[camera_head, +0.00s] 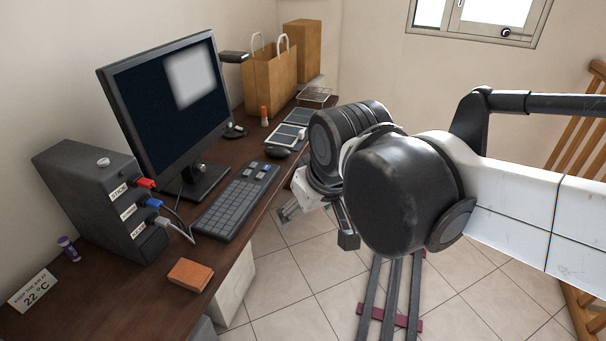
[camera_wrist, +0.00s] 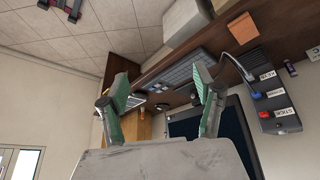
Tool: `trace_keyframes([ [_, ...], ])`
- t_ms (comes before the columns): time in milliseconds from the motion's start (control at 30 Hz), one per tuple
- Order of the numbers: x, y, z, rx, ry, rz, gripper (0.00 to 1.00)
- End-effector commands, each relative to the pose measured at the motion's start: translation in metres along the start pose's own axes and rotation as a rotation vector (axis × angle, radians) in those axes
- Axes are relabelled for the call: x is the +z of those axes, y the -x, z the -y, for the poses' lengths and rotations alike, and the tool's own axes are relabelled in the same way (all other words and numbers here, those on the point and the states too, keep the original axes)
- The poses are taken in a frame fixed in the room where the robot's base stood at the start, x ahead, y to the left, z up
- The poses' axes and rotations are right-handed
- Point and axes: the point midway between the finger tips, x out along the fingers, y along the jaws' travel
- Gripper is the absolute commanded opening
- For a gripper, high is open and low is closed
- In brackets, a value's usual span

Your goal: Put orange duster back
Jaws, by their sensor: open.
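The orange duster, a small orange-brown block (camera_head: 190,275), lies flat on the near part of the brown desk, close to its front edge. It also shows in the wrist view (camera_wrist: 243,29), to the upper right, beyond the right finger. My gripper (camera_wrist: 161,82) is open, with its two green-grey fingers apart and nothing between them. It is away from the duster, out past the desk's front edge in the head view, partly hidden behind my arm.
The desk holds a keyboard (camera_head: 236,202), a monitor (camera_head: 170,105), a dark box with cables (camera_head: 100,195) and a temperature sign (camera_head: 33,291). Paper bags (camera_head: 270,80) and a small orange-topped bottle (camera_head: 264,115) stand farther back. Tiled floor beside the desk is mostly clear.

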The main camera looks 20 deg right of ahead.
Motion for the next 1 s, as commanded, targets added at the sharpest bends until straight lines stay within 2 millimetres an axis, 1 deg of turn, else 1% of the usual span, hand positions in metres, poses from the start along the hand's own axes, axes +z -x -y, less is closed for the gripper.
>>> trace_keyframes([
  [33,0.013,0.004,-0.009,0.015,-0.036,-0.023,0.64],
  [100,0.026,0.008,-0.019,0.032,-0.082,-0.055,0.64],
  [200,0.041,0.012,-0.03,0.052,-0.135,-0.095,0.64],
  [300,0.051,0.014,-0.037,0.067,-0.172,-0.123,0.64],
  [467,0.059,0.015,-0.042,0.078,-0.2,-0.145,0.64],
  [1000,0.059,0.015,-0.042,0.078,-0.201,-0.146,0.64],
])
